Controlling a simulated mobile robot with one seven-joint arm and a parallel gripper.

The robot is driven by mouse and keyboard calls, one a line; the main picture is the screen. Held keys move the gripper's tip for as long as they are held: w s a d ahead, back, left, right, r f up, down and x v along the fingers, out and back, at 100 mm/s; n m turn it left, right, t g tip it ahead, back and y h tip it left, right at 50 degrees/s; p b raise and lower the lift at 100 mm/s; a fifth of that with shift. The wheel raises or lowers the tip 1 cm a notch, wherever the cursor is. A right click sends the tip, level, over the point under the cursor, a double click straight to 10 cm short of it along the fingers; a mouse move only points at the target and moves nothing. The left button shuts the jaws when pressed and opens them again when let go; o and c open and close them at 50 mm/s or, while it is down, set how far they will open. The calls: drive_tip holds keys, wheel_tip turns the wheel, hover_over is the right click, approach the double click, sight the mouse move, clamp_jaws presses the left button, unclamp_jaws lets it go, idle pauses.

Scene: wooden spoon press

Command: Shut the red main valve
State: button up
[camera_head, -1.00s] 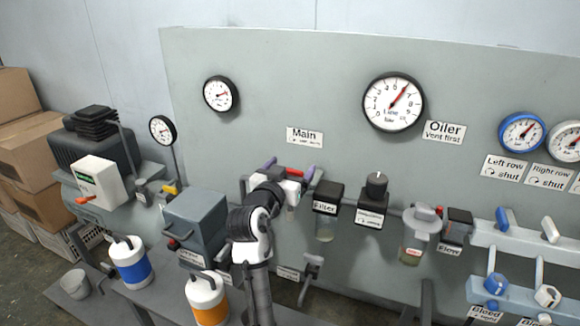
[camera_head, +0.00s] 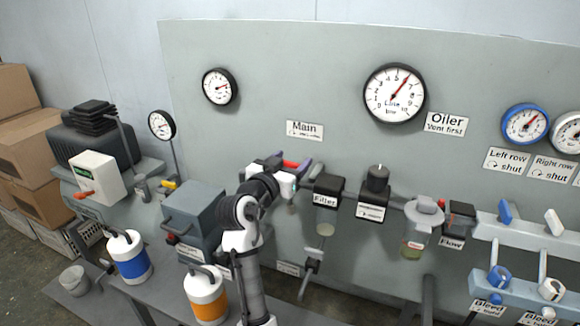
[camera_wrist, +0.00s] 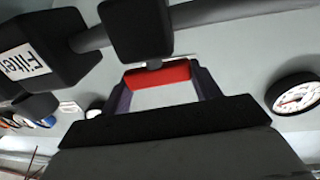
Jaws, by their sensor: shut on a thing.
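The red main valve handle (camera_head: 291,163) sits under the "Main" label (camera_head: 304,130) on the grey panel. In the wrist view the red handle (camera_wrist: 158,74) is a bar lying crosswise, with a dark block just beyond it. My gripper (camera_head: 293,167) is at the handle, with its purple fingers on either side. In the wrist view my gripper (camera_wrist: 163,82) is shut on the red bar, one finger at each end. My wrist hides part of the valve body in the head view.
The filter (camera_head: 327,199) stands close right of the valve, followed by a black-knobbed regulator (camera_head: 377,180) and the oiler bowl (camera_head: 416,243). A grey box (camera_head: 193,215) stands left of my arm, with an orange-banded canister (camera_head: 207,296) in front. The line gauge (camera_head: 394,93) hangs above.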

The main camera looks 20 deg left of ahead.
sight(290, 162)
drive_tip(key=m+g+h+b, duration=0.1)
drive_tip(key=m+h+b, duration=0.2)
drive_tip(key=h, duration=0.1)
drive_tip(key=shift+f+h+b, duration=0.2)
drive_tip(key=shift+h+b, duration=0.1)
drive_tip(key=shift+h, duration=0.1)
drive_tip(key=m+g+h+b, duration=0.1)
drive_tip(key=m+g+h, duration=0.1)
drive_tip(key=m+g+h+b, duration=0.1)
drive_tip(key=m+g+h, duration=0.1)
drive_tip(key=h, duration=0.1)
drive_tip(key=shift+r+b, duration=0.2)
drive_tip(key=shift+b, duration=0.15)
drive_tip(key=shift+m+g+h, duration=0.3)
drive_tip(key=shift+m+h, duration=0.1)
drive_tip(key=o, duration=1)
drive_tip(key=shift+r, duration=0.1)
wheel_tip(290, 162, up, 20)
drive_tip(key=shift+f+b, duration=0.1)
drive_tip(key=shift+b, duration=0.8)
